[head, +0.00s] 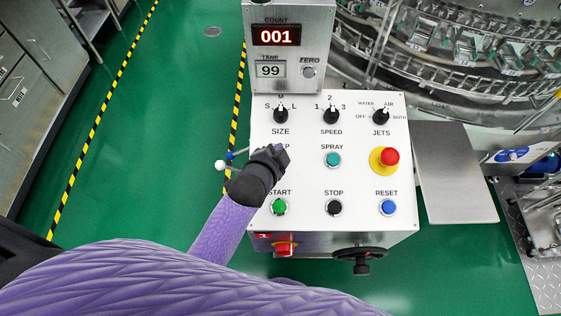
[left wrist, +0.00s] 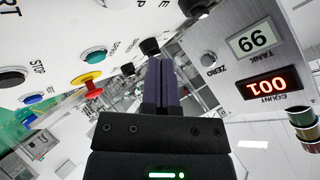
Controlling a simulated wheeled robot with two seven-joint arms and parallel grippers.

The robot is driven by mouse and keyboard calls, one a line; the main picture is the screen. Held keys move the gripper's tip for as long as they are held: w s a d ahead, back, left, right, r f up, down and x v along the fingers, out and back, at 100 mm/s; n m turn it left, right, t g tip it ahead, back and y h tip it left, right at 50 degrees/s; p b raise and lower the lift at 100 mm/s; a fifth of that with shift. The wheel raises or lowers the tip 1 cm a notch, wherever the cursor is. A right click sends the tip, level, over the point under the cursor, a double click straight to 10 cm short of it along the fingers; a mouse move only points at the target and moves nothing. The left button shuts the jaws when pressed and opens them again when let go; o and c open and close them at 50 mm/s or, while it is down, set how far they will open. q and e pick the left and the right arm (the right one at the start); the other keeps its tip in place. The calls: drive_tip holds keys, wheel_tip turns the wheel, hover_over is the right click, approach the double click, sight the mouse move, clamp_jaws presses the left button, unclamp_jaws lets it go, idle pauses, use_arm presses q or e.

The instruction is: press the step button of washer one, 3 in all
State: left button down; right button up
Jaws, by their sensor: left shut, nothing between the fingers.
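The white control panel of the washer (head: 300,180) faces me in the head view. My left gripper (head: 284,149) is shut and empty, at the panel's left side over the step button's place. It hides that button and most of its label; only the last letter shows. I cannot tell whether the fingertips touch the panel. In the left wrist view the shut fingers (left wrist: 161,86) point toward the panel, and the step button is not seen. The count display (head: 276,36) reads 001; it also shows upside down in the wrist view (left wrist: 268,86). My right gripper is not in view.
Near the gripper are the SIZE knob (head: 281,115), the teal SPRAY button (head: 333,160) and the green START button (head: 279,207). A red emergency stop (head: 390,157), black STOP button (head: 334,207) and blue RESET button (head: 388,207) are further right. A ZERO button (head: 309,72) is above.

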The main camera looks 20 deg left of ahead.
use_arm(q)
drive_tip(key=f+b, duration=0.1)
drive_tip(key=f, duration=0.1)
drive_tip(key=w+f+b, duration=0.1)
drive_tip(key=f+b, duration=0.1)
drive_tip(key=shift+a, duration=0.1)
drive_tip(key=shift+w+f, duration=0.1)
drive_tip(key=shift+f, duration=0.2)
drive_tip(key=shift+r, duration=0.1)
idle(0.8)
idle(0.6)
drive_tip(key=shift+w+a+f+b, duration=0.1)
drive_tip(key=shift+f+b, duration=0.25)
drive_tip(key=shift+f, duration=0.05)
